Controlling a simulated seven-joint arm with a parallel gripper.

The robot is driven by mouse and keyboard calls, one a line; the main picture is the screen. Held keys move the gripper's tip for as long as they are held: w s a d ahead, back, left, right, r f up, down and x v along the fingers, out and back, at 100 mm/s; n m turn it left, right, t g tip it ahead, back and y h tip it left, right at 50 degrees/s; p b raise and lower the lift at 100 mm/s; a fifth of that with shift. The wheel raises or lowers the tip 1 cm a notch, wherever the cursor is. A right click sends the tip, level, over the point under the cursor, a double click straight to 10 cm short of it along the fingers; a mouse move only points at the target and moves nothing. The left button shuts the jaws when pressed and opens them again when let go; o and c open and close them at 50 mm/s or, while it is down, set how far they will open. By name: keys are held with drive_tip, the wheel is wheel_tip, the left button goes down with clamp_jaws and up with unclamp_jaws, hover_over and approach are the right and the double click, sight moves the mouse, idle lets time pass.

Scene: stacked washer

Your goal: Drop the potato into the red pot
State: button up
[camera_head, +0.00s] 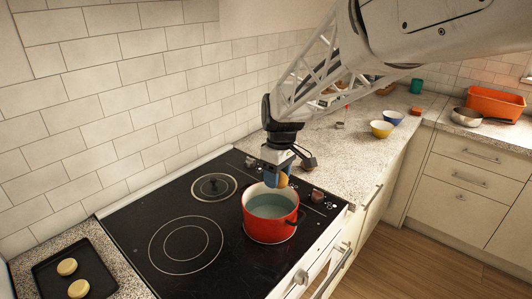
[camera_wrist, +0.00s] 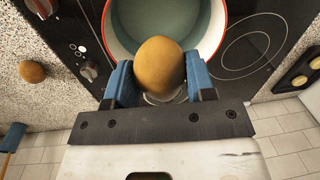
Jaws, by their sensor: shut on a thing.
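The red pot (camera_head: 270,228) stands on the black cooktop at its front right and has greenish-blue liquid or a bluish inside. In the wrist view the pot (camera_wrist: 220,30) shows its red rim and pale inner wall behind the potato. My gripper (camera_head: 279,178) is above the pot's far rim, pointing down. In the wrist view its two blue fingers (camera_wrist: 157,85) are shut on the brown potato (camera_wrist: 158,66), one on each side. The potato (camera_head: 283,180) shows small in the head view, partly hidden by the fingers. It is apart from the liquid, over the pot's edge area.
Control knobs (camera_wrist: 88,70) line the cooktop edge beside the pot. Another brown, potato-like item (camera_wrist: 33,71) lies on the speckled counter. A black tray (camera_head: 75,275) with pale round pieces is at the left.

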drive_tip(key=shift+f, duration=0.1)
drive_tip(key=shift+f, duration=2.9)
drive_tip(key=o, duration=1)
drive_tip(key=shift+w+d+r, duration=0.15)
drive_tip(key=shift+r, duration=1.8)
drive_tip(key=shift+w+d+r, duration=0.1)
drive_tip(key=shift+w+r, duration=0.05)
drive_tip(key=shift+r, duration=1.8)
